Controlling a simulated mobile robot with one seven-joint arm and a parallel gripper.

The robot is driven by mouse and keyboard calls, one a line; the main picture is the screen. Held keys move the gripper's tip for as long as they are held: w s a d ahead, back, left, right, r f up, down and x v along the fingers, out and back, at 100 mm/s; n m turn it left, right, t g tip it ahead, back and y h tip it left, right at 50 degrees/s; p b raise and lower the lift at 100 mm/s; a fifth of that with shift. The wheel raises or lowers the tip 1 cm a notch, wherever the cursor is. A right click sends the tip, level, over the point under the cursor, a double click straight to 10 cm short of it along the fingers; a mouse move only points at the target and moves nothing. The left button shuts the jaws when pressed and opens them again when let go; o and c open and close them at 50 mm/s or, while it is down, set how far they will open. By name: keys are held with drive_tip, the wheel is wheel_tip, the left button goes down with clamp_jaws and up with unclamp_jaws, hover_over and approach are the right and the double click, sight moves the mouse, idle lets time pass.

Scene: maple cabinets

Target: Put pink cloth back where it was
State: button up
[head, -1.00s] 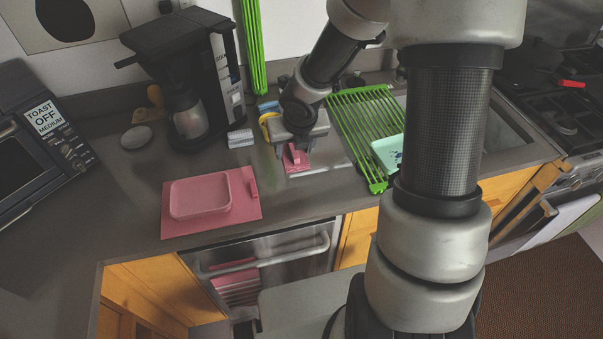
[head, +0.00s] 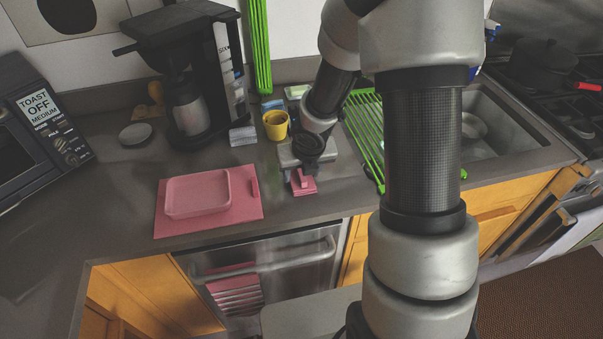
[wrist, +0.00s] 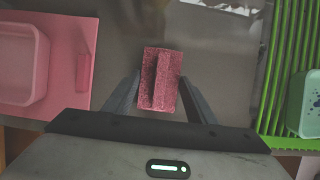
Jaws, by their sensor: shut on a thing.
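The pink cloth (head: 303,184) is a small folded piece over the grey counter, right of the pink mat. In the wrist view the cloth (wrist: 160,80) sits between the two fingers, with a fold running along it. My gripper (head: 302,172) points down and is shut on the cloth; it also shows in the wrist view (wrist: 159,87). I cannot tell whether the cloth touches the counter. A striped pink towel (head: 236,294) hangs on the dishwasher handle below.
A pink tray (head: 198,194) lies on a pink mat (head: 240,212) at left. A coffee maker (head: 187,100) and a yellow cup (head: 276,125) stand behind. A green drying rack (wrist: 275,75) with a mint container (wrist: 304,105) is at right. Bare counter lies between mat and rack.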

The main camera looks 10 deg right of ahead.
drive_tip(key=shift+f, duration=0.2)
drive_tip(key=o, duration=1)
drive_tip(key=shift+r, duration=0.5)
drive_tip(key=p+v, duration=0.7)
drive_tip(key=v, duration=0.4)
drive_tip(key=shift+s+r, duration=0.15)
drive_tip(key=shift+r, duration=0.05)
